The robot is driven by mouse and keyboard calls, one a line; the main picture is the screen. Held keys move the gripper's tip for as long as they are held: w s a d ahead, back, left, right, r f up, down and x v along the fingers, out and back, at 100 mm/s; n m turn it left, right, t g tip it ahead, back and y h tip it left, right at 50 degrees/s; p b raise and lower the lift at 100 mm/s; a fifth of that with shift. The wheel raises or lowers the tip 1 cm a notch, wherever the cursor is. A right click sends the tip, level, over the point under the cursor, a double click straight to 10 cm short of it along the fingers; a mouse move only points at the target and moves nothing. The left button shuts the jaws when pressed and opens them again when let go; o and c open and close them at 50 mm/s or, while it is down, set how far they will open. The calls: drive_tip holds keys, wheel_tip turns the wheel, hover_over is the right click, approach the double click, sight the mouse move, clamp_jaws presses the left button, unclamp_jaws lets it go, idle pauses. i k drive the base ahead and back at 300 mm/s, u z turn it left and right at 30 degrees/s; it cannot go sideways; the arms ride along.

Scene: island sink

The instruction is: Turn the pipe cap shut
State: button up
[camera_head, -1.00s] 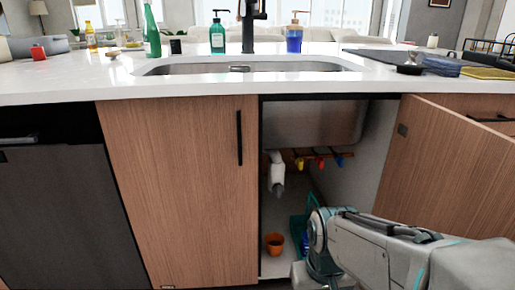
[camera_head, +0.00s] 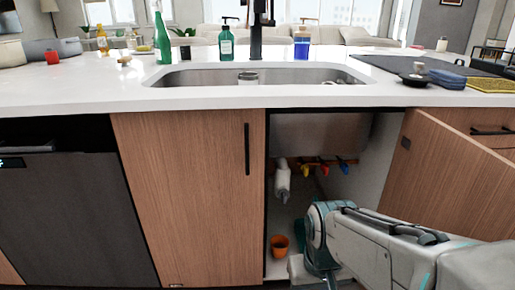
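A white drain pipe (camera_head: 282,177) hangs below the sink inside the open cabinet. A grey piece, which looks like the pipe cap (camera_head: 282,197), is at its lower end. It is too small to tell how tightly it sits. My arm reaches in from the lower right, in front of the cabinet opening. The fingers of my gripper do not show, and the arm's front end runs down toward the bottom edge of the picture.
Yellow (camera_head: 306,171), red (camera_head: 325,170) and blue (camera_head: 343,166) valve handles are right of the pipe. An orange pot (camera_head: 279,245) stands on the cabinet floor. The open cabinet door (camera_head: 430,180) is at the right. The countertop (camera_head: 200,98) overhangs above.

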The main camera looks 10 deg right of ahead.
sight(283, 194)
drive_tip(key=u, duration=1.7)
drive_tip(key=k, duration=1.4)
drive_tip(key=z, duration=1.25)
